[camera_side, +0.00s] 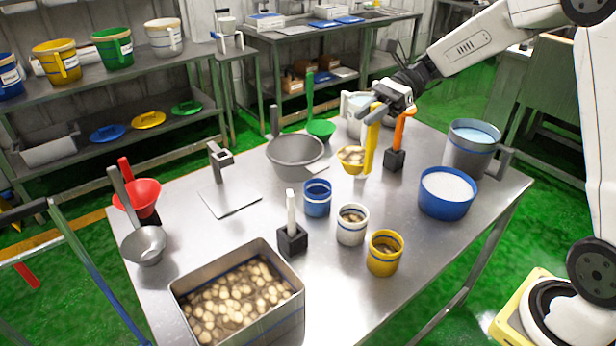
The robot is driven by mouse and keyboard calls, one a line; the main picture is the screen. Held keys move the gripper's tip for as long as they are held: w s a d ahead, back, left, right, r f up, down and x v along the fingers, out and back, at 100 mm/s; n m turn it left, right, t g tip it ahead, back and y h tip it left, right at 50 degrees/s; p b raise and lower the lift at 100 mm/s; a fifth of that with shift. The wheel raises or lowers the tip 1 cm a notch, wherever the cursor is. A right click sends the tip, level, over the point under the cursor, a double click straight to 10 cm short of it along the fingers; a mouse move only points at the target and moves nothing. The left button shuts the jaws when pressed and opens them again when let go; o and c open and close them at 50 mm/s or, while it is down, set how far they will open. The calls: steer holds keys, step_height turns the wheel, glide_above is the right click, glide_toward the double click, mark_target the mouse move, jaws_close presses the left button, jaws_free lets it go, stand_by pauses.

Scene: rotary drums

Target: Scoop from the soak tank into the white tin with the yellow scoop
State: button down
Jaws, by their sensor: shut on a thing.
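My gripper (374,108) is shut on the upright handle of the yellow scoop (370,145), toward the back right of the table. The scoop's bowl (352,160) hangs at the lower left of the handle and holds pale pieces. The white tin (352,233) stands on the table in front of the scoop, between a blue tin and a yellow tin, with some pale-brown contents inside. The rectangular metal tank (292,318), which looks like the soak tank, is at the front left, with many pale round pieces in brownish liquid.
The blue tin (317,204) and yellow tin (383,262) flank the white tin. A block with a white handle (292,238) stands left of it. A grey bowl (294,160), an orange-handled tool (399,140), a blue tub (445,205) and a metal pot (470,160) stand around. A red scoop (140,200) is left.

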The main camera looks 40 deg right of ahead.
steer(key=s+d, duration=0.3)
steer(key=d, duration=0.4)
step_height(320, 180, down, 10)
steer(key=shift+w+a, duration=0.3)
steer(key=shift+a, duration=0.1)
steer(key=shift+w+a+h, duration=0.1)
steer(key=shift+a+h, duration=1.3)
steer(key=shift+a, duration=0.2)
stand_by(1.5)
steer(key=shift+w+a+f+g+h, duration=0.15)
steer(key=shift+a+f+h, duration=0.1)
steer(key=shift+a+h, duration=0.5)
steer(key=shift+a+f+g+h, duration=0.15)
steer(key=shift+a+f+h, duration=0.05)
steer(key=shift+a+h, duration=0.55)
stand_by(1.8)
